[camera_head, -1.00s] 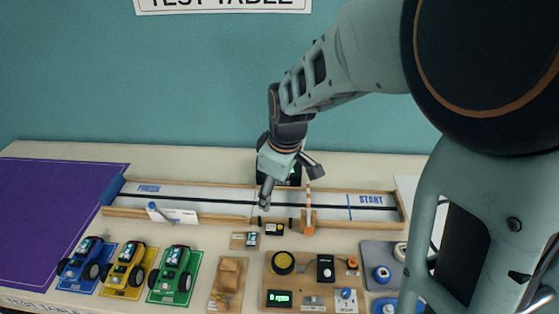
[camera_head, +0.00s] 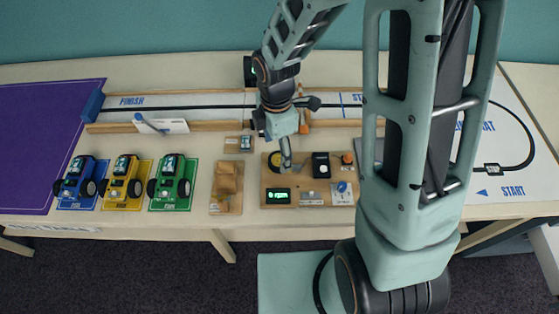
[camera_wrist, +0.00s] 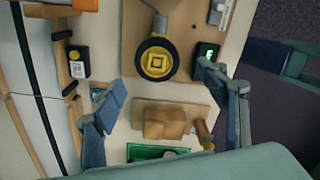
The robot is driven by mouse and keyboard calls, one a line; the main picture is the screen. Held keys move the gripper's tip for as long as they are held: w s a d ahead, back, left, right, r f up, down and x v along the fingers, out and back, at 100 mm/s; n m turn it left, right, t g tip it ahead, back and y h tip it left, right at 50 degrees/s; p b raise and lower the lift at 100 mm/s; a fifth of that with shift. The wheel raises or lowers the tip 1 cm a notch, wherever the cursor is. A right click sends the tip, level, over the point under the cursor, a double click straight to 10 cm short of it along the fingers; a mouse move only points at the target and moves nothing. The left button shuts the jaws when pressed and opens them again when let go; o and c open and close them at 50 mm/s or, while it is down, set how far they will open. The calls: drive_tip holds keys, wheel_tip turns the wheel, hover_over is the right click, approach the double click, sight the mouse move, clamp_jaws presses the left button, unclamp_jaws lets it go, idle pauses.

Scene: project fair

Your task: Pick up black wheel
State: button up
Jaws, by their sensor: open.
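The black wheel (camera_wrist: 157,60) has a yellow hub and lies flat on the wooden tester board (camera_wrist: 135,25) in the wrist view. In the head view the wheel (camera_head: 275,160) is partly hidden by my gripper (camera_head: 286,152). My gripper is open and empty, pointing down near the wheel. In the wrist view its blue-grey fingers (camera_wrist: 162,80) are spread wide, with the wheel ahead of the gap between them. I cannot tell the exact height above the board.
The board also carries a green rpm display (camera_head: 278,195), a black box (camera_head: 321,165) and an orange knob (camera_head: 347,158). A wooden block (camera_head: 228,178) stands to the left. Beyond it are green (camera_head: 174,180), yellow (camera_head: 122,180) and blue (camera_head: 77,180) cars. The track (camera_head: 200,107) runs behind.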

sight(274, 165)
drive_tip(key=f, duration=0.3)
drive_tip(key=shift+w+d+f, duration=0.25)
drive_tip(key=shift+d+f, duration=0.1)
drive_tip(key=shift+f, duration=0.55)
drive_tip(key=c, duration=1)
